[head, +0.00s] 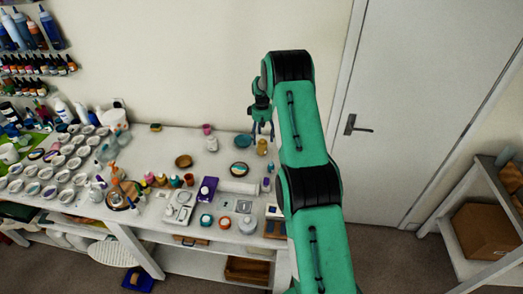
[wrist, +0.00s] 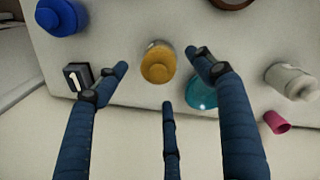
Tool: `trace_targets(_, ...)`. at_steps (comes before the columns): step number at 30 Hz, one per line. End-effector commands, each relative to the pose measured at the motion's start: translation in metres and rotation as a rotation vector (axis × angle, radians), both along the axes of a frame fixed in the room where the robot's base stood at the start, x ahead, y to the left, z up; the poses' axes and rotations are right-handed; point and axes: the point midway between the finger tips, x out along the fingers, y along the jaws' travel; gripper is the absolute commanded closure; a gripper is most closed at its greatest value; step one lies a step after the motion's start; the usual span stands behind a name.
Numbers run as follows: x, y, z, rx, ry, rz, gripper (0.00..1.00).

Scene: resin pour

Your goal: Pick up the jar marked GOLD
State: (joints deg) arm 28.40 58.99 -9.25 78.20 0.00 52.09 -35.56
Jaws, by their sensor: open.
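A jar with a gold-yellow lid (wrist: 158,64) stands on the white table in the wrist view. I cannot read any marking on it. In the head view a gold-coloured jar (head: 262,147) stands near the table's back right part, beside the fingers. My gripper (head: 262,131) is open and empty, pointing down at the table. In the wrist view its blue fingers spread with the jar between the two side fingertips, the third finger below it. The fingers appear apart from the jar; its lower body is mostly hidden under the lid.
In the wrist view a blue-lidded jar (wrist: 62,16) and a small dark block (wrist: 78,76) are at the left. A teal round item (wrist: 202,95) is close behind the right finger. A white bottle (wrist: 291,80) and a pink cup (wrist: 276,122) lie further right.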

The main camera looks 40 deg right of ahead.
Motion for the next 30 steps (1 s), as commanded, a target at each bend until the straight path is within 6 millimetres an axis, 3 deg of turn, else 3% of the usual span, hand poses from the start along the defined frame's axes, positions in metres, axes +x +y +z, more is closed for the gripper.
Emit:
trace_targets(7, 0.0, 0.0, -0.025, 0.0, 0.0, 0.0, 0.31)
trace_targets(23, 0.0, 0.0, -0.03, 0.0, 0.0, 0.0, 0.31)
trace_targets(30, 0.0, 0.001, -0.048, 0.001, 0.001, 0.0, 0.31)
